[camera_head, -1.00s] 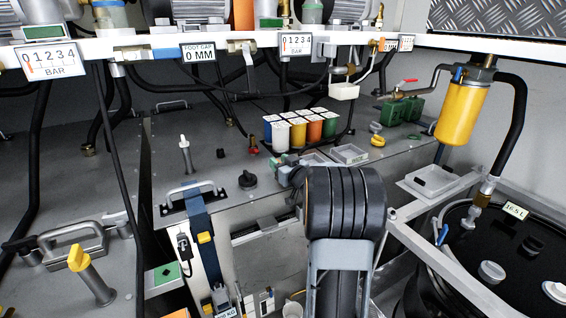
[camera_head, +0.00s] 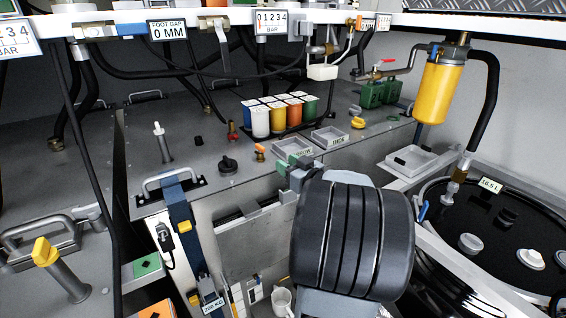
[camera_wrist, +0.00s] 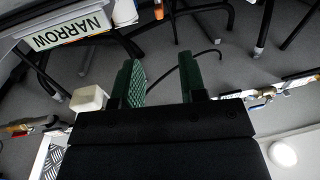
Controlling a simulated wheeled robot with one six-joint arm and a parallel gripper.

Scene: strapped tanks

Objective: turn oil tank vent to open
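No label in view names the oil tank vent, so I cannot tell which fitting it is. Candidates in the head view are a black knob (camera_head: 228,164) on the grey strapped tank top (camera_head: 190,150), a small orange-topped brass fitting (camera_head: 260,152) to its right, a yellow cap (camera_head: 357,122) farther back, and a yellow handle (camera_head: 45,250) on a post at the left. My gripper (camera_head: 293,172) hovers near the front edge of the tank, right of the black knob. In the wrist view my gripper (camera_wrist: 162,78) has its green-padded fingers apart, with nothing held between them.
A rack of coloured cartridges (camera_head: 276,117) and two shallow grey trays (camera_head: 328,138) stand on the tank. A white shelf (camera_head: 225,20) with hanging hoses crosses overhead. A yellow filter (camera_head: 440,88) hangs over a black drum (camera_head: 500,225) at right. Lifting handles (camera_head: 165,183) stick up.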

